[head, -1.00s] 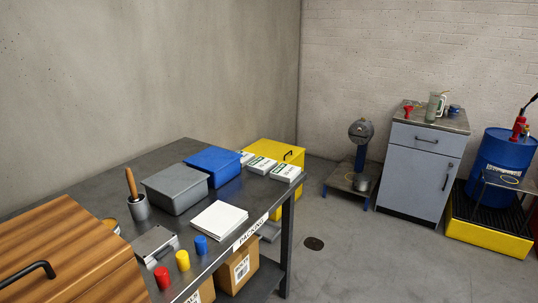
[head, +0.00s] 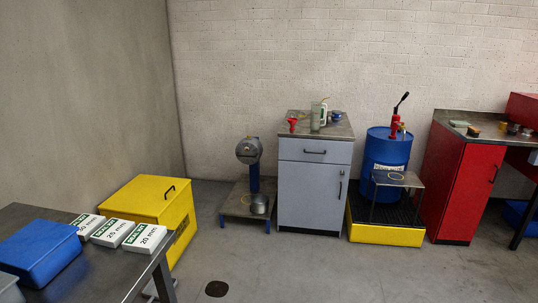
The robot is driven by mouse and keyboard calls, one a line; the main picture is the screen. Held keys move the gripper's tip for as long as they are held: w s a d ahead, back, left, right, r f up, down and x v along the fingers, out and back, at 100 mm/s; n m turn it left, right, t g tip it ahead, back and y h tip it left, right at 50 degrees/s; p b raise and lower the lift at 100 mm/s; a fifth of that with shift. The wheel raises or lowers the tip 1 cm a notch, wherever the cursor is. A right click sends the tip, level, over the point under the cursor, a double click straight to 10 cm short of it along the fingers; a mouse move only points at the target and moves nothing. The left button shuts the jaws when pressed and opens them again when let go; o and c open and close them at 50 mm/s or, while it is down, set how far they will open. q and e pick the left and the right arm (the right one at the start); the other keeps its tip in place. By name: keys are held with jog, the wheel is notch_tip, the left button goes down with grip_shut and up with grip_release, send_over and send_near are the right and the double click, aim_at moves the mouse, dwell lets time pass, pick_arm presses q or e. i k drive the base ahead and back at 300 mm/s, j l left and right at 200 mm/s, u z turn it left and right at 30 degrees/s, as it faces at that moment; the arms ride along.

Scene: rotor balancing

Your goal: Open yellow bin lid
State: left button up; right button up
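The yellow bin (head: 182,229) stands on the floor at the left, behind the far end of the dark packing table. The table and the white boxes hide part of the bin's lower left. Neither of my grippers shows in the head view.
The dark table (head: 95,284) at lower left bears white boxes (head: 113,233) and a blue bin (head: 40,254). A grey cabinet (head: 313,190), a blue drum (head: 386,155) on a yellow pallet and a red cabinet (head: 455,185) line the back.

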aim_at(146, 195)
jog(key=i+l, duration=0.1)
jog(key=i, duration=1.35)
jog(key=i+l+u, duration=0.1)
jog(key=i, duration=0.65)
jog(key=i+j+u, duration=0.15)
jog(key=i, duration=0.3)
jog(key=i+j+u, duration=0.1)
jog(key=i+j, duration=0.2)
jog(key=i, duration=0.2)
jog(key=i+j+u, duration=0.15)
jog(key=i, duration=0.3)
